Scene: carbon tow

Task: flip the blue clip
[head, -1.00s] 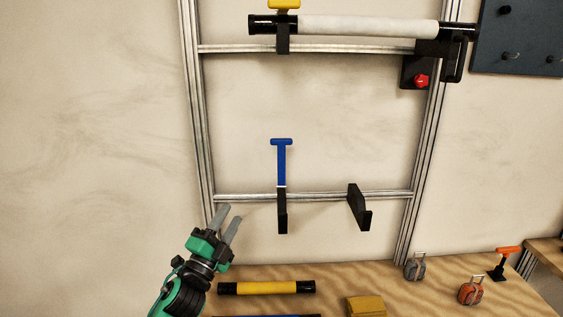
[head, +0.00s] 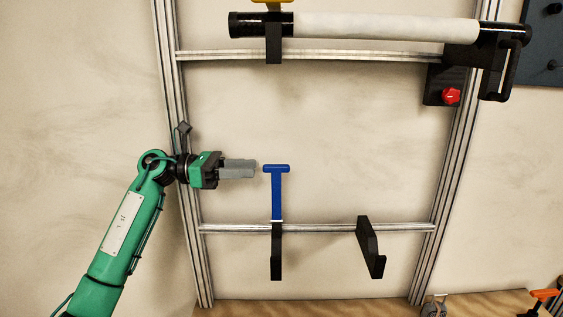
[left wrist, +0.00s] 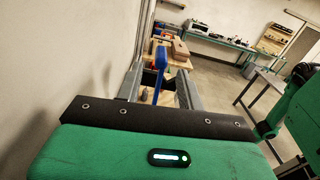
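The blue clip (head: 277,195) is a T-shaped lever standing upright on a black bracket (head: 276,255) on the lower metal rail. Its crossbar is at the top. The left wrist view also shows the blue clip (left wrist: 160,65) ahead, beyond the gripper's green body. My left gripper (head: 254,169) is just left of the crossbar, at about its height, pointing right. My right gripper is not in view.
A second black bracket (head: 371,247) sits on the lower rail to the right. Above, a white-wrapped roll (head: 385,27) rests on the upper supports, with a yellow clip (head: 266,2) and a red knob (head: 451,96). Bare wall lies between the rails.

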